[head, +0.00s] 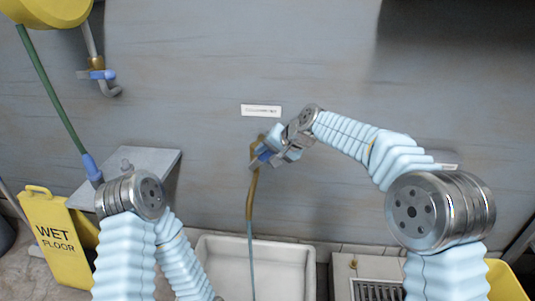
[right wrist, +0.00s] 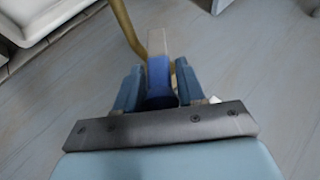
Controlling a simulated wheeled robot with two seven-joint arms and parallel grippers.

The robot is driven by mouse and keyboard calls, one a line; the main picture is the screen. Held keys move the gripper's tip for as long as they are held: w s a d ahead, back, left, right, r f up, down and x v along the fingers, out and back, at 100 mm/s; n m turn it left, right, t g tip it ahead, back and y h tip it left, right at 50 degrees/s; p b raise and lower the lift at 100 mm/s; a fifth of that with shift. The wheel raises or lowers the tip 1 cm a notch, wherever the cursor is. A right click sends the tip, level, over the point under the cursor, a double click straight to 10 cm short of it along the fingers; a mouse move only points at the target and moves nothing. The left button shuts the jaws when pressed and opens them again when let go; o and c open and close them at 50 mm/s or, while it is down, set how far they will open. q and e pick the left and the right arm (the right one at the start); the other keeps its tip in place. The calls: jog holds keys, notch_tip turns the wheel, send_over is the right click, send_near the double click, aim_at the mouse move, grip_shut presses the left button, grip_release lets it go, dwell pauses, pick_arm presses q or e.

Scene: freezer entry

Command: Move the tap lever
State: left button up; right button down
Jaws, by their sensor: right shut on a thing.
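A brass tap with a curved spout (head: 251,190) stands out from the grey wall above the white sink (head: 303,246). Its blue lever (head: 263,154) is at the top, partly covered by my right gripper (head: 271,151). My right gripper is shut on the lever. A thin bluish strand (head: 250,250), which looks like running water, drops from the spout into the sink. My left gripper is out of view; only my left arm shows.
A second tap with a blue handle (head: 98,74) is on the wall at upper left, near a yellow reel (head: 45,10) with a green hose (head: 50,90). A yellow wet-floor sign (head: 52,235) stands at left. A metal grate (head: 376,290) lies right of the sink.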

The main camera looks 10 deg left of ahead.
jog(key=shift+s+a, duration=0.1)
jog(key=c, duration=0.8)
grip_release()
jog(key=b+v, duration=0.1)
jog(key=v, duration=1.2)
jog(key=shift+d+r, duration=0.25)
jog(key=shift+r, duration=0.05)
